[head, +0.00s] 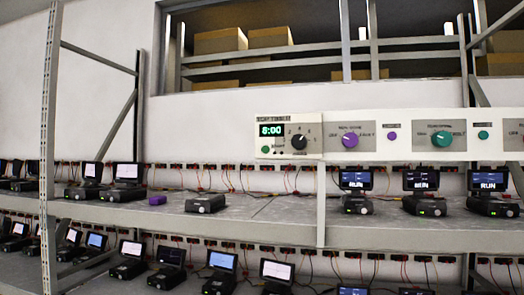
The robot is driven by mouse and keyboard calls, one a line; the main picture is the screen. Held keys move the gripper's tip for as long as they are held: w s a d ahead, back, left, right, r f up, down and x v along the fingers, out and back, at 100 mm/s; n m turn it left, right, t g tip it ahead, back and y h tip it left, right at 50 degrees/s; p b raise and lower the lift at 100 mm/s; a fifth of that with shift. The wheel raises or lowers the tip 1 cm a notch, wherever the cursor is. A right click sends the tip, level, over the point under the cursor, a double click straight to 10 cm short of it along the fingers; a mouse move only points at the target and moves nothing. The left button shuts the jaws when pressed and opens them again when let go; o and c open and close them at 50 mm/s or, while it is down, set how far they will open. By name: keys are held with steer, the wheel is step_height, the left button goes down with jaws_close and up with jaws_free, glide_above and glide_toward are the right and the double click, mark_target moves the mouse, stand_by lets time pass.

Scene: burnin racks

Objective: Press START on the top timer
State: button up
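The top timer (284,120) is at the left end of a long white control panel, right of centre in the head view. Its dark display (271,130) reads about 8:00 in green digits. A small green button (265,149) sits below the display, with a tiny label beside it that is too small to read surely. A black knob (299,141) is to the right of the display. My gripper is not in view.
The panel (400,125) also carries a purple knob (350,140) and a teal knob (441,139). Below are grey rack shelves (255,208) with several small devices and screens. A grey rack post (47,150) stands at the left. Boxes (220,41) sit behind the upper opening.

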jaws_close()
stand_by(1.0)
